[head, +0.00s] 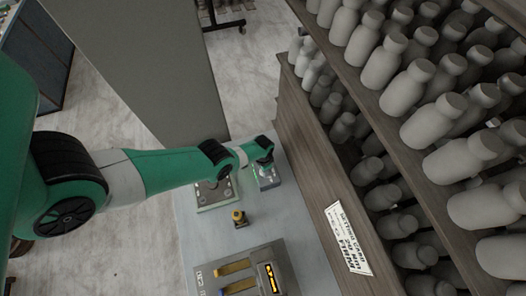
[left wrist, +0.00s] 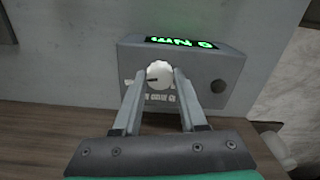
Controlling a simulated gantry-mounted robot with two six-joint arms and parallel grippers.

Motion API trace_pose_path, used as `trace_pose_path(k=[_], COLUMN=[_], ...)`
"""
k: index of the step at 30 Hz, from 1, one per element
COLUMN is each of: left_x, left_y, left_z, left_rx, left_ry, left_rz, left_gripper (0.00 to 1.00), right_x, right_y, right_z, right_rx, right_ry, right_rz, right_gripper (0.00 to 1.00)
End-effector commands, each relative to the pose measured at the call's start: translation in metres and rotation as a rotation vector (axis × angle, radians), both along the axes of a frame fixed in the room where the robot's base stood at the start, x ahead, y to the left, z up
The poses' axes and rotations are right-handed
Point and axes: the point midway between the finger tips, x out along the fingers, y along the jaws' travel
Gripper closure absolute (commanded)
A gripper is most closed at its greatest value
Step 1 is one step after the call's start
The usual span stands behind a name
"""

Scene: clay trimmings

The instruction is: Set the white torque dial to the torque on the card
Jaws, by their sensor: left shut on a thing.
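The white torque dial (left wrist: 159,75) is on the front of a grey box (left wrist: 225,65) with a lit green readout (left wrist: 182,42) on top; the readout appears upside down and I cannot read it surely. My left gripper (left wrist: 160,80) is shut on the dial, one finger at each side. A dark mark on the dial points left. In the head view the left gripper (head: 264,160) is at the box (head: 268,180) and hides the dial. A white card (head: 347,240) with dark print is on the shelf's side; its text is too small to read. My right gripper is not in view.
A yellow-topped knob (head: 239,217) stands on the pale bench (head: 210,235). A console (head: 245,270) with yellow levers and an orange display is at the front. A grey plate (head: 214,195) lies beside the box. Wooden shelves (head: 310,150) full of grey bottles rise at right.

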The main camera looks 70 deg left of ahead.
Motion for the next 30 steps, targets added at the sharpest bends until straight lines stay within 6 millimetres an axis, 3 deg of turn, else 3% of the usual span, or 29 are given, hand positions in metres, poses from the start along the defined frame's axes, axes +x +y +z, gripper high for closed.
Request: trace_pose_path(k=[12,13,17,26,30], left_x=[0.0,0.0,0.0,0.0,0.0], left_y=[0.0,0.0,0.0,0.0,0.0], left_z=[0.0,0.0,0.0,0.001,0.012], left_rx=[0.0,0.0,0.0,0.0,0.0], left_ry=[0.001,0.001,0.001,0.0,0.0], left_rz=[-0.007,-0.007,-0.007,-0.006,-0.007], left_gripper=[1.0,0.55,0.32,0.29,0.29], right_x=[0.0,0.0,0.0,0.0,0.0], right_y=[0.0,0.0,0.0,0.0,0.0], right_z=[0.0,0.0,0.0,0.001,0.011], right_rx=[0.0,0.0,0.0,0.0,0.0], right_ry=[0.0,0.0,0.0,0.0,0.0], right_rz=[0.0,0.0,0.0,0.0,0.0], right_gripper=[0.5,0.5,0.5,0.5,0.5])
